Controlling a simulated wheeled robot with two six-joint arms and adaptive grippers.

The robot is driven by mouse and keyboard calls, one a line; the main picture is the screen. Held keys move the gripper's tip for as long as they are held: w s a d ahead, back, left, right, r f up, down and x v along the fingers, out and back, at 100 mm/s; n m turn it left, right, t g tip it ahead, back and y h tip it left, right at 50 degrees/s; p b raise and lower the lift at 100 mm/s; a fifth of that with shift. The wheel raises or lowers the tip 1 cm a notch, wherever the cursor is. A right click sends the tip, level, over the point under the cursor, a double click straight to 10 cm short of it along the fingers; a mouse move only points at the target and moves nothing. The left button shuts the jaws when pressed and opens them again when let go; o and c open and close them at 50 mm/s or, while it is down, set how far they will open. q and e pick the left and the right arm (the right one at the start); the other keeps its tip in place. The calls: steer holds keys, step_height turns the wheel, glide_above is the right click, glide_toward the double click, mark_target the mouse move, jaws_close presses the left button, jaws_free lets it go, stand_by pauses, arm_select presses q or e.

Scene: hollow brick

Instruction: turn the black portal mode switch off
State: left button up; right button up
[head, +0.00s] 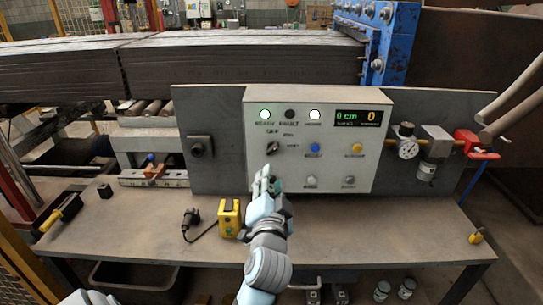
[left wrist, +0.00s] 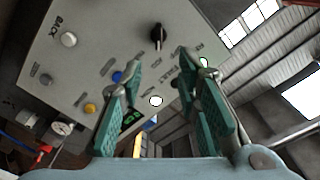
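The black portal mode switch (head: 272,148) is a small rotary knob on the light grey control panel (head: 385,160), below the row of lamps. In the left wrist view the black switch (left wrist: 158,36) stands out from the panel, ahead of the space between the fingers. My left gripper (head: 268,178) is in front of the panel, just below the switch in the head view. In the left wrist view my left gripper (left wrist: 160,80) has its green-padded fingers spread, with nothing between them. It appears apart from the switch. My right gripper is not in view.
A yellow box (head: 229,217) and a black plug (head: 191,217) lie on the bench (head: 365,225). A gauge (head: 408,148) is at right.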

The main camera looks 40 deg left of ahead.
mark_target(272, 152)
arm_select(q)
steer(key=x, duration=1.3)
steer(key=shift+f, duration=0.1)
steer(key=shift+c, duration=0.2)
jaws_close()
